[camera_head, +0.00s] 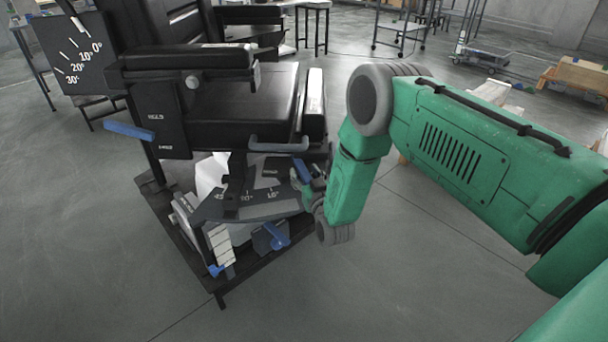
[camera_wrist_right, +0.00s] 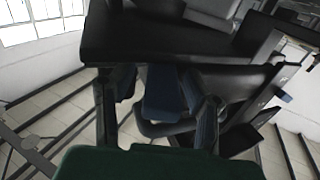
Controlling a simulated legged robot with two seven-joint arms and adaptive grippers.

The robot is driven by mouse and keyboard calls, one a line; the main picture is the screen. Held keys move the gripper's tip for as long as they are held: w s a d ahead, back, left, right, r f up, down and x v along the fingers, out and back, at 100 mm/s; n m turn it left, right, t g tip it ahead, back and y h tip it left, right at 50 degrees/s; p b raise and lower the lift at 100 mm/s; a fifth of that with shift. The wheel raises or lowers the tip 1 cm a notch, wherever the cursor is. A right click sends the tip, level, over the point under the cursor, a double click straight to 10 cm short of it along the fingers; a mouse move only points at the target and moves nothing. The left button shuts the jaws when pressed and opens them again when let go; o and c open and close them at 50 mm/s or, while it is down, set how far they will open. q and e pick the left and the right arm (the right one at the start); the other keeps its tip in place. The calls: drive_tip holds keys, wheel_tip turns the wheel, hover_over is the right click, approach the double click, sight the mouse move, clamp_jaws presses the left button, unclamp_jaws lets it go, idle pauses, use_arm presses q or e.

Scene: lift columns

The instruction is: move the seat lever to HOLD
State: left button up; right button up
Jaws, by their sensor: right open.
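The black chair (camera_head: 240,105) stands on a dark base. A blue lever (camera_head: 128,130) sticks out left from a black side plate (camera_head: 168,125) with two small white labels, too small to read surely. Another blue lever (camera_head: 303,171) shows beside my right gripper (camera_head: 306,188), at the right of the footrest. I cannot tell which is the seat lever. In the right wrist view my right gripper (camera_wrist_right: 155,105) is open, its fingers apart on either side of a dark blue piece (camera_wrist_right: 160,92); contact cannot be told. My left gripper is not in view.
A grey footrest plate (camera_head: 255,205) with degree marks and a grey bar (camera_head: 279,146) are close to my right gripper. More blue levers (camera_head: 277,237) are low on the base. An angle dial (camera_head: 80,55) is at the left. Open floor lies around.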

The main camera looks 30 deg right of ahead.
drive_tip(key=shift+w, duration=0.25)
clamp_jaws()
